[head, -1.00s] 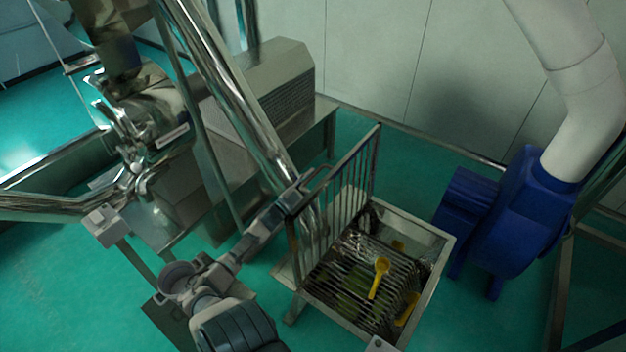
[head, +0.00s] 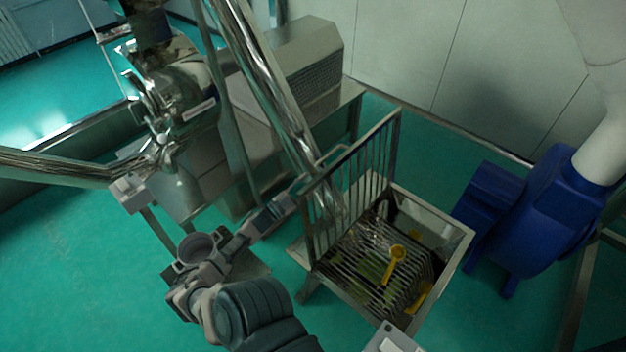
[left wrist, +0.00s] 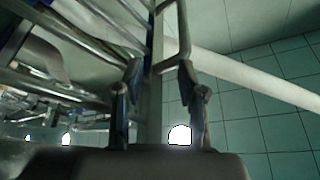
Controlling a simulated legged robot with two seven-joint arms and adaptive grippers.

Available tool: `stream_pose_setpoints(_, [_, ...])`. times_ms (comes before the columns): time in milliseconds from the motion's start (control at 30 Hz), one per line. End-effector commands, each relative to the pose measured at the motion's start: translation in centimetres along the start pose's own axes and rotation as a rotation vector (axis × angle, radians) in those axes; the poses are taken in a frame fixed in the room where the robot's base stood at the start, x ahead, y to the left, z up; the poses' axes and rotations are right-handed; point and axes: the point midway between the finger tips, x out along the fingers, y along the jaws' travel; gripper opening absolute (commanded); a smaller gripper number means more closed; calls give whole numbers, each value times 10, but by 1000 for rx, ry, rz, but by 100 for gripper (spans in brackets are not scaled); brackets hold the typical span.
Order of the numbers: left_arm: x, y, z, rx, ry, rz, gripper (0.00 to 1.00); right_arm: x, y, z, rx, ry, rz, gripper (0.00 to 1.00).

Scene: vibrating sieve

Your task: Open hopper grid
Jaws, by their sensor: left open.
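The hopper grid (head: 378,156) is a metal barred frame standing upright along the left side of the hopper (head: 452,246). Its bent bar handle (head: 338,153) sticks out on the left near the top edge. My left gripper (head: 298,188) is at the grid's upper left corner, close to the handle. In the left wrist view my left gripper (left wrist: 160,82) has its two fingers spread, with the handle (left wrist: 186,42) beyond the tips. No grip on the handle shows. My right gripper is not in view.
Inside the hopper lies a second set of bars with a yellow scoop (head: 393,262). A blue machine (head: 535,230) stands to the right. A steel pipe (head: 262,80) and a steel cabinet (head: 300,60) are behind my left arm. Green floor is clear at lower left.

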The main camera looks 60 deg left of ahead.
Motion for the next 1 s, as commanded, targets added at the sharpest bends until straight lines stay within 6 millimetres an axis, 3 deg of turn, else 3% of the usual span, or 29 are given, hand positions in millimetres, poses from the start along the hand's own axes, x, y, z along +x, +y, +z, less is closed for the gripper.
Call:
stream_pose_setpoints(267, [-2,1,-2,1,0,1,41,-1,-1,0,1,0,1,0])
stream_pose_setpoints(1000, [-58,3,-2,1,0,1,41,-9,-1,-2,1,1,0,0])
